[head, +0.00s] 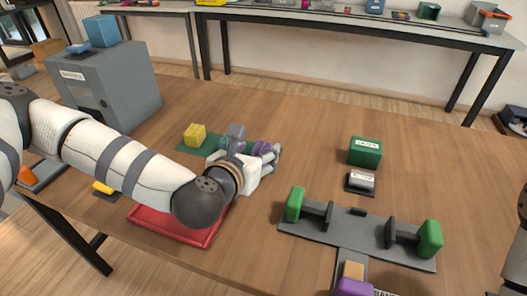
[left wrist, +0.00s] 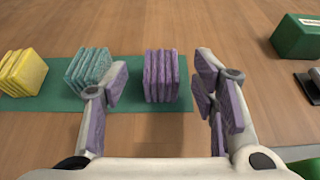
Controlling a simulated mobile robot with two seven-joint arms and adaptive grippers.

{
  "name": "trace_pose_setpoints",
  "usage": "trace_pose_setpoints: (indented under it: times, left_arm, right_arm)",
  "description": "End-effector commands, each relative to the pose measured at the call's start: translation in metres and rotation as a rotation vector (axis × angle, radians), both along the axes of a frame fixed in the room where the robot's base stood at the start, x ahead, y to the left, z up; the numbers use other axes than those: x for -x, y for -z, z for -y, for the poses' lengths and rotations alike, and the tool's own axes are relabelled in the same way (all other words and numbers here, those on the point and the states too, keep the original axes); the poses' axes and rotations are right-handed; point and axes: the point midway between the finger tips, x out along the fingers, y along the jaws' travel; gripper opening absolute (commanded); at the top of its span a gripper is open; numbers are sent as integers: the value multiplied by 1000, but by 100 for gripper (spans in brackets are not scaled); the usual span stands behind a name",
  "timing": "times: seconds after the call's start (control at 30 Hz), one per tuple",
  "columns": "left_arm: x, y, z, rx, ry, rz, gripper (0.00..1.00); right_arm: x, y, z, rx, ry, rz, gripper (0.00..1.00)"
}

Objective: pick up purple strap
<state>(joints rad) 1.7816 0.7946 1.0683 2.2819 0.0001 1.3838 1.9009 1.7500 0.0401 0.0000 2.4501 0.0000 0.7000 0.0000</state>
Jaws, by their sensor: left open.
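The purple strap (left wrist: 161,77), a folded ribbed bundle, stands on a green mat (left wrist: 128,103) in the left wrist view. In the head view a bit of it shows (head: 262,147) beside my left gripper (head: 268,156), which partly hides it. In the left wrist view, my left gripper (left wrist: 164,88) is open, with one finger on each side of the strap and visible gaps between. The left finger is close to a teal strap (left wrist: 88,68). A yellow strap (left wrist: 22,73) lies at the mat's left end. My right gripper is not seen.
A red tray (head: 175,232) is under my left arm. A grey fixture with green-ended posts (head: 357,235) stands at front right, with a purple block (head: 353,288) below it. A green box (head: 365,151) and a small grey labelled block (head: 360,182) stand right. A grey machine (head: 108,88) stands back left.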

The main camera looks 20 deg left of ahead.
Motion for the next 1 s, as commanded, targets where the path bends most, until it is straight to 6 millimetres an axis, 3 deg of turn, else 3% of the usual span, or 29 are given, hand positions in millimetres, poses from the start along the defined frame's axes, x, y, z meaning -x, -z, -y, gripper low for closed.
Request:
trace_pose_setpoints:
  times: [0.2,0.47,0.7,1.0]
  left_arm:
    - [-37,15,3,-1,-1,-1,53]
    - [-42,14,3,-1,0,2,53]
    - [-41,14,3,-1,0,2,1]
    - [-42,12,3,-1,0,3,1]
  right_arm:
    - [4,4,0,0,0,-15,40]
    - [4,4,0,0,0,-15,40]
    - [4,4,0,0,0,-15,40]
    - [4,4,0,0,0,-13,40]
